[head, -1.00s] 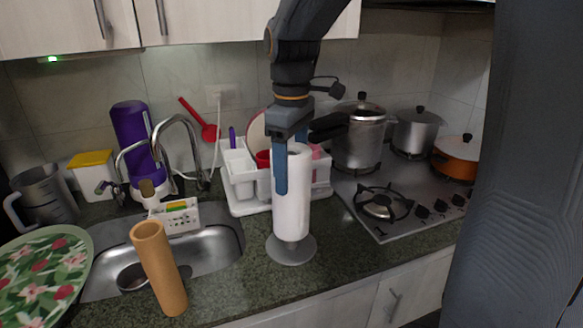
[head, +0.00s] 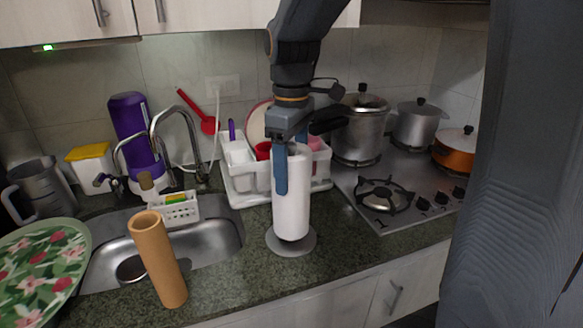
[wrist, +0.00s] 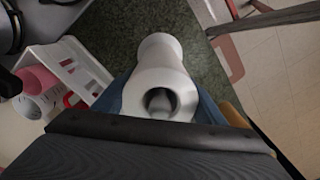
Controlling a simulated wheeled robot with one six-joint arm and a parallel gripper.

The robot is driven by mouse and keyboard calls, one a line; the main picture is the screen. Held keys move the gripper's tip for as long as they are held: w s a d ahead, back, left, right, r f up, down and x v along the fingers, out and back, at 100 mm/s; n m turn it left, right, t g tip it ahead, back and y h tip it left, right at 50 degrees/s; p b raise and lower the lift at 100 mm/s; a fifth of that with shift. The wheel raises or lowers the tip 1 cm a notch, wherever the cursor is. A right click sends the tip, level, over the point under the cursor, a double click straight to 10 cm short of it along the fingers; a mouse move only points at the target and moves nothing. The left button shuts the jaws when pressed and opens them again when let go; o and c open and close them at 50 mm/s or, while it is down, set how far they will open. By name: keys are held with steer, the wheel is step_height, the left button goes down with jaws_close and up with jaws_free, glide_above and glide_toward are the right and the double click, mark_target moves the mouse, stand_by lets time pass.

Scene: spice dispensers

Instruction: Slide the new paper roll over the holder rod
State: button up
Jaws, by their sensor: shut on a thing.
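The white paper roll (head: 291,200) stands upright over the round grey base of the holder (head: 291,242) on the counter. My gripper (head: 281,168) points down and is shut on the upper part of the roll, with a blue finger along its near side. In the wrist view the roll (wrist: 160,62) lies between the blue fingers. A grey rounded tip, seemingly the holder rod (wrist: 159,101), shows inside its core. The roll's lower end sits at or just above the base; I cannot tell whether they touch.
A brown cardboard tube (head: 158,262) stands on the counter at the front left, by the sink (head: 213,240). A white dish rack (head: 247,187) is close behind the roll. The stove (head: 405,185) with pots is at the right. A floral tray (head: 40,268) is at far left.

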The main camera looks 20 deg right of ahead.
steer(key=shift+f+b, duration=0.55)
steer(key=shift+f, duration=0.95)
steer(key=o, duration=1.5)
steer(key=shift+r, duration=0.15)
